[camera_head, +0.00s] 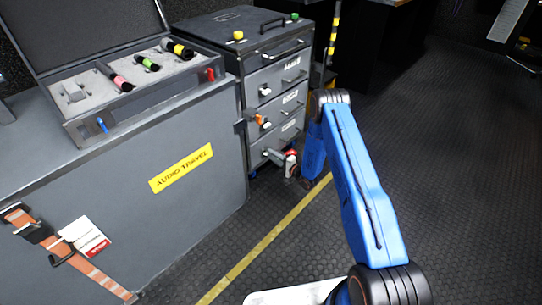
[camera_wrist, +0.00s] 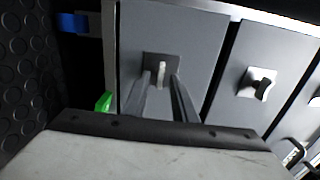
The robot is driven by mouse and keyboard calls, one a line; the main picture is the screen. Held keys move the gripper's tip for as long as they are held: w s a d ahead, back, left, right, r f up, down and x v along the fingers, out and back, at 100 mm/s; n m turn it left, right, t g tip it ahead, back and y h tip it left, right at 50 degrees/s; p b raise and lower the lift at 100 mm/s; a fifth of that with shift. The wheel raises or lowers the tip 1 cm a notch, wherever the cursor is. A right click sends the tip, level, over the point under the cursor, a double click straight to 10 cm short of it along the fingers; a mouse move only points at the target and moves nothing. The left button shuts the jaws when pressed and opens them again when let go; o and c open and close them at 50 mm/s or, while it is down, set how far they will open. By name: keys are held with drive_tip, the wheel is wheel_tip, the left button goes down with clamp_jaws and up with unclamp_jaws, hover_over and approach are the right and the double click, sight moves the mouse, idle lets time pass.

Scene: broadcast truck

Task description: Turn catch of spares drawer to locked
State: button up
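A grey drawer unit (camera_head: 275,75) stands beyond the case in the head view, with several labelled drawers. The labels are too small to read, so I cannot tell which is the spares drawer. In the wrist view, a pale catch (camera_wrist: 161,70) on a dark square plate sits on the nearest drawer front (camera_wrist: 200,45). My gripper (camera_wrist: 162,86) is open, its two fingers on either side of this catch; I cannot tell whether they touch it. A second catch (camera_wrist: 258,83) sits on the neighbouring drawer front. In the head view my gripper is low by the bottom drawer, partly hidden.
A grey case (camera_head: 120,180) with a yellow "AUDIO TRAVEL" label stands at left, close to the drawer unit. An open box (camera_head: 150,85) on it holds several cylinders. Blue (camera_wrist: 73,23) and green (camera_wrist: 104,101) parts lie near the fingers. Dark floor (camera_head: 440,150) at right is clear.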

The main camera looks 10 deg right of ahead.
drive_tip(key=v, duration=1.6)
drive_tip(key=shift+d, duration=0.15)
drive_tip(key=shift+s, duration=0.15)
